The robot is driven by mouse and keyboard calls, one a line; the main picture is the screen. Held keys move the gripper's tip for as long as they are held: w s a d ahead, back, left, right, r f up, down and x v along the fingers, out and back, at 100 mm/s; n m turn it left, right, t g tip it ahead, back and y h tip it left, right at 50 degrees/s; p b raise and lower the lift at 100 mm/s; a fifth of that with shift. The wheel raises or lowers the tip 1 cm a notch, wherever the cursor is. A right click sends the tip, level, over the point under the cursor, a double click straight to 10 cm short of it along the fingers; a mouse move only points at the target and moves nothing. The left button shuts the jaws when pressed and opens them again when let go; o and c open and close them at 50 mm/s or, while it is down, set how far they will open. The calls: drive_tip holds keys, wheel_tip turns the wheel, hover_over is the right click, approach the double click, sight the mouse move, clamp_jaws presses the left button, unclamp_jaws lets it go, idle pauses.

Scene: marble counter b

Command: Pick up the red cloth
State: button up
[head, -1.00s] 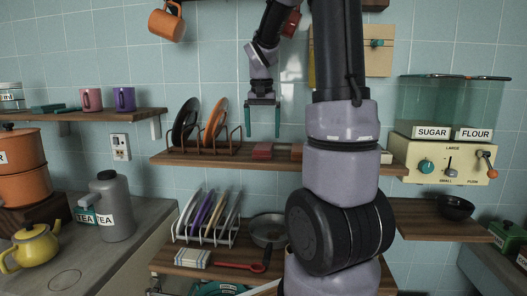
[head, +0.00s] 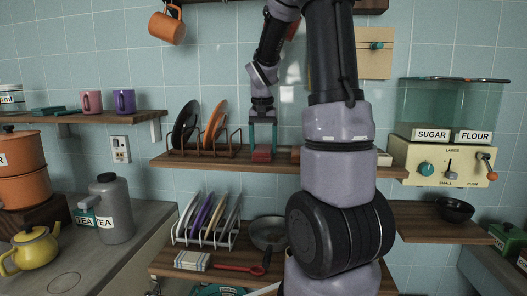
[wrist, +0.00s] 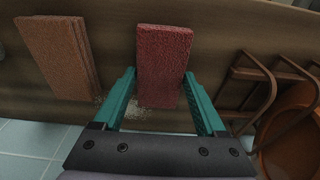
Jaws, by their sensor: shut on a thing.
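The red cloth (head: 262,153) is a small folded block on the upper wooden shelf, just right of the plate rack. In the wrist view the red cloth (wrist: 163,68) lies between the two teal fingers. My gripper (head: 263,149) points down at the cloth from above, with its fingers on either side of it. It also shows in the wrist view (wrist: 160,102), where its fingers are shut on the near part of the cloth. The cloth still appears at shelf height.
A folded brown cloth (wrist: 58,58) lies beside the red one on the shelf (head: 180,160). A rack (head: 205,152) with a black plate (head: 184,124) and an orange plate (head: 215,122) stands close on the other side. The tiled wall is behind.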

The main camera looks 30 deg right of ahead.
sight(263, 149)
drive_tip(key=shift+s+a+r, duration=0.1)
drive_tip(key=shift+s+r, duration=0.05)
drive_tip(key=shift+r, duration=0.45)
wheel_tip(263, 149, up, 6)
drive_tip(key=shift+f, duration=0.1)
drive_tip(key=s+a, duration=1.1)
drive_tip(key=s, duration=0.5)
drive_tip(key=shift+s, duration=0.15)
